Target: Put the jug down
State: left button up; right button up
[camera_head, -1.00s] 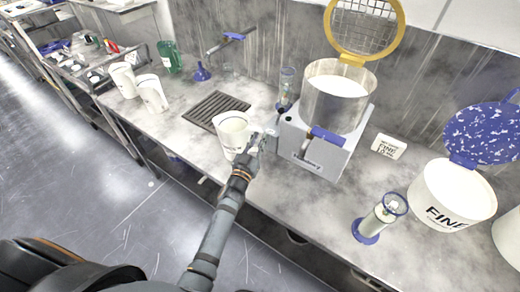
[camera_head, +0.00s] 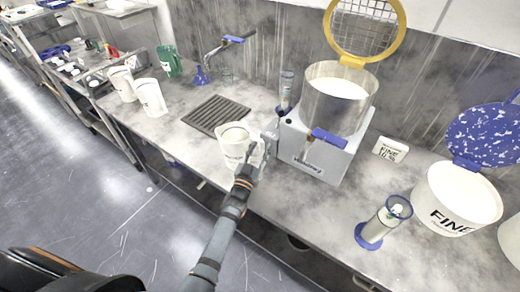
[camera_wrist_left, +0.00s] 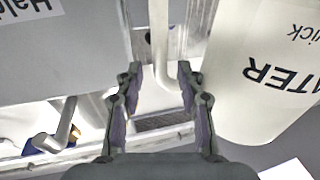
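The white jug (camera_head: 235,148) with dark lettering is upright at the counter's front, left of the grey dispenser machine. It seems to rest on the counter, though its base contact is not clear. Its side also shows in the left wrist view (camera_wrist_left: 265,75), at the right. My left gripper (camera_head: 257,153) is at the jug's handle side, between jug and machine. In the left wrist view, the fingers (camera_wrist_left: 160,72) are apart, with the pale handle (camera_wrist_left: 159,40) between them and gaps on both sides. My right gripper is not in view.
A dark drain grate (camera_head: 215,115) lies behind the jug. Two white jugs (camera_head: 150,97) stand at left. A blue-based cylinder (camera_head: 370,236) and a FINE tub (camera_head: 455,200) are at right.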

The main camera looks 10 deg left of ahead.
pick_arm(q)
jog(key=shift+r, duration=0.25)
jog(key=s+a+f+b, duration=0.1)
jog(key=s, duration=1)
jog(key=shift+s+a+f, duration=0.2)
jog(key=shift+s+f, duration=0.1)
jog(key=shift+s, duration=0.1)
jog(key=shift+a, duration=0.15)
